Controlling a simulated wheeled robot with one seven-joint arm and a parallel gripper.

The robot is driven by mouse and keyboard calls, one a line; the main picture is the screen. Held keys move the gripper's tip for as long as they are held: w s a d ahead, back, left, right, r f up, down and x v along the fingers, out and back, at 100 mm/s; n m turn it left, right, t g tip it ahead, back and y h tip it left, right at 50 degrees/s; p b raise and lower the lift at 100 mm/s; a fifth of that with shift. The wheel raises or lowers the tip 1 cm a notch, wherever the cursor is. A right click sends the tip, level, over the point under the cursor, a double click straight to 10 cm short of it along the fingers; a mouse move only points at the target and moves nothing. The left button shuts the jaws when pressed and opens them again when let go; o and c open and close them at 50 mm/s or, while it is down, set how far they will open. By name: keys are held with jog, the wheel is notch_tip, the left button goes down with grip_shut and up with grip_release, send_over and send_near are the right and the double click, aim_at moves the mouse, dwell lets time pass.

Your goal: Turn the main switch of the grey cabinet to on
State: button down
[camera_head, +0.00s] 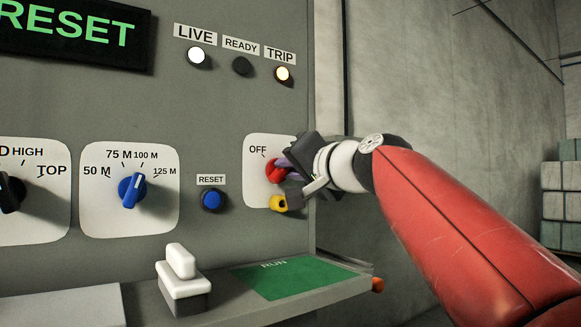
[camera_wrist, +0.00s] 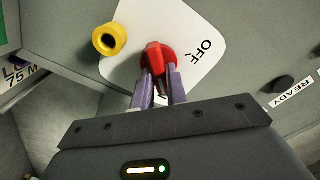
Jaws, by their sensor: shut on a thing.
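The grey cabinet (camera_head: 225,110) fills the left and middle of the head view. Its main switch is a red knob (camera_head: 272,171) on a white plate (camera_head: 256,187) marked OFF; the rest of the plate's lettering is hidden behind my gripper. In the wrist view the red knob (camera_wrist: 157,58) shows with the OFF label beside it. My gripper (camera_wrist: 161,78) has its two purple fingers shut on the red knob, one on each side. Which position the knob points to is hard to tell.
A yellow ring-shaped part (camera_head: 278,203) sits just below the knob. A blue RESET button (camera_head: 212,199) and blue dial (camera_head: 132,190) are to the left. A ledge with a green RUN area (camera_head: 300,277) and a white block (camera_head: 183,285) juts out below. LIVE (camera_head: 196,56) and TRIP (camera_head: 283,74) lamps look lit.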

dwell(0.4)
jog(key=c, duration=1.4)
grip_release()
jog(key=b+v, duration=0.2)
jog(key=v, duration=0.5)
jog(key=shift+s+d, duration=0.25)
jog(key=shift+s, duration=0.1)
